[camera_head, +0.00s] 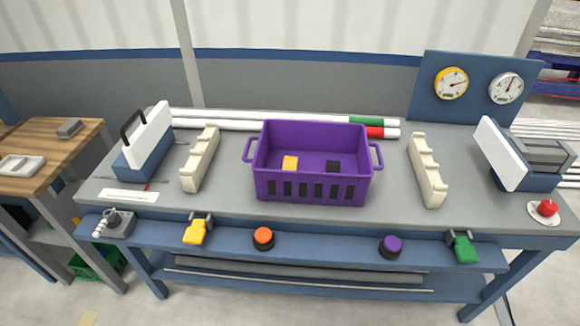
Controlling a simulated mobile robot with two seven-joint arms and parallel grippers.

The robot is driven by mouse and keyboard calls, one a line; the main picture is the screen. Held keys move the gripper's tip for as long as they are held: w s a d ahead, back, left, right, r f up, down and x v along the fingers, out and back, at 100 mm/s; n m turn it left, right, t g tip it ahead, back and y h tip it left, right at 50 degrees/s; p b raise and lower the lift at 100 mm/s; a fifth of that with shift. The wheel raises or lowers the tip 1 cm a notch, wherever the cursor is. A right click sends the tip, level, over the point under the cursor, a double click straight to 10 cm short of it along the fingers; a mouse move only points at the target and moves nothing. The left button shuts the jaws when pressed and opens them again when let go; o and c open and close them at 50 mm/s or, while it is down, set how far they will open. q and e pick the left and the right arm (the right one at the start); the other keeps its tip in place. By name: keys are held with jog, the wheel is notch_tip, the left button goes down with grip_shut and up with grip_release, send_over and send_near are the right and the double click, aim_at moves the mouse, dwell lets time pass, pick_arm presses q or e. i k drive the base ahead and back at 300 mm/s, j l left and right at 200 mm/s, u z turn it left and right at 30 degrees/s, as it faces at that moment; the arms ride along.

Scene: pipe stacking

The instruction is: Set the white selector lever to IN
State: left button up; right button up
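The white selector lever (100,229) is at the far left of the blue front ledge. It sits on a small grey block (121,225) with a dark round knob on top. The lever points toward the lower left. Any IN marking is too small to read, so I cannot tell which setting it is at. Neither of my grippers shows in this view.
The blue ledge (320,251) also carries a yellow lever (195,233), an orange button (263,237), a purple button (391,245) and a green lever (465,248). A purple crate (312,190) stands mid-table between two cream racks (200,158). White pipes lie behind it.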

aim_at(109, 215)
jog(key=j+u, duration=0.1)
jog(key=u, duration=1.4)
jog(key=i+j+z, duration=0.15)
jog(key=i+j, duration=0.15)
jog(key=i, duration=0.15)
jog(key=i+j+z, duration=0.15)
jog(key=i+j, duration=0.2)
jog(key=i, duration=0.1)
